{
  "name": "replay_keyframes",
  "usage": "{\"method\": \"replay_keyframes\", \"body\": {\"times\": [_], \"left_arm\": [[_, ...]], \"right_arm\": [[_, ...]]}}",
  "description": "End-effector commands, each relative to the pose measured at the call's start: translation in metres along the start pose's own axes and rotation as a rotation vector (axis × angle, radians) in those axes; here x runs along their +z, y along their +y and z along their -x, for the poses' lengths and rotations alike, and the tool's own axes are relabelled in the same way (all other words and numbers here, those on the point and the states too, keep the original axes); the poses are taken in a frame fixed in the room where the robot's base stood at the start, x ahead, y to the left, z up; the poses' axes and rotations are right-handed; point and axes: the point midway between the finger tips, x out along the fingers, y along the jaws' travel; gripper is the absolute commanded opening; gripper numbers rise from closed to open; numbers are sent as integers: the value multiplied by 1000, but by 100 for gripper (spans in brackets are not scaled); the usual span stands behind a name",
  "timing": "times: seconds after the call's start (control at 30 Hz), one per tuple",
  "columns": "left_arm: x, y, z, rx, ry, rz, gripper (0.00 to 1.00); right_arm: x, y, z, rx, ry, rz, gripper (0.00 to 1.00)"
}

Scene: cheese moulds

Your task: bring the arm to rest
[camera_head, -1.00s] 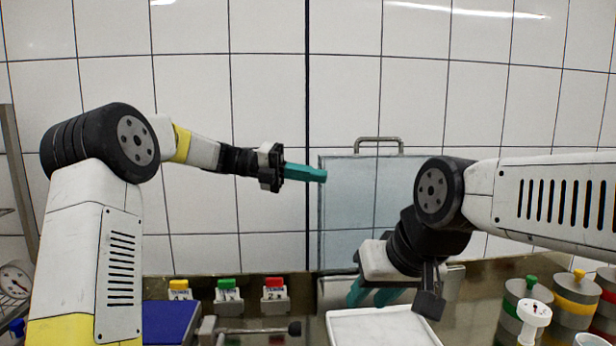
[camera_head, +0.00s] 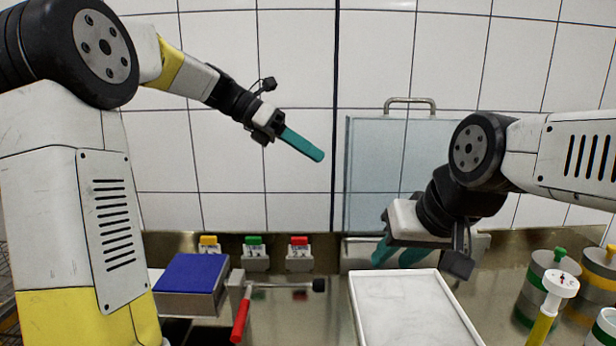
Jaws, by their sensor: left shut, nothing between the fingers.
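My left arm comes in from the left, and its gripper (camera_head: 303,144) is raised in front of the tiled wall. Its teal fingers are shut with nothing between them and point down to the right. It is well above the counter and touches nothing. My right gripper (camera_head: 398,250) hangs low over the back of a white tray (camera_head: 355,300), its teal fingers pointing down to the left. Its two fingers show apart, with nothing visible between them.
A blue-topped block (camera_head: 192,272) and a red-handled lever (camera_head: 241,315) stand at front left. Yellow, green and red-topped items (camera_head: 254,253) line the back. A clear panel (camera_head: 375,165) stands behind. Banded canisters (camera_head: 543,283) and a white-topped yellow post (camera_head: 561,284) are at right.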

Motion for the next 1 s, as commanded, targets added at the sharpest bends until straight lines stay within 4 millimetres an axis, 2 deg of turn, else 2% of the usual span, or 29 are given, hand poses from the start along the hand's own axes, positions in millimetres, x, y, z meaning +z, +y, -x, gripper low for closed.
{"method": "replay_keyframes", "body": {"times": [0.03, 0.3, 0.6, 0.8, 1.0], "left_arm": [[-12, -14, -1, 55, 51, -116, 0], [-96, -58, 6, 246, 405, -798, 0], [-192, -96, 26, 220, 895, -1559, 0], [-233, -108, 32, 111, 1146, -1904, 0], [-246, -110, 34, 52, 1234, -2022, 0]], "right_arm": [[0, 0, 0, 0, 0, 0, 34], [0, 0, 0, 0, 0, 0, 34], [0, 0, 0, 0, 0, 0, 34], [0, 0, 0, 0, 0, 0, 34], [0, 0, 0, 0, 0, 0, 34]]}}
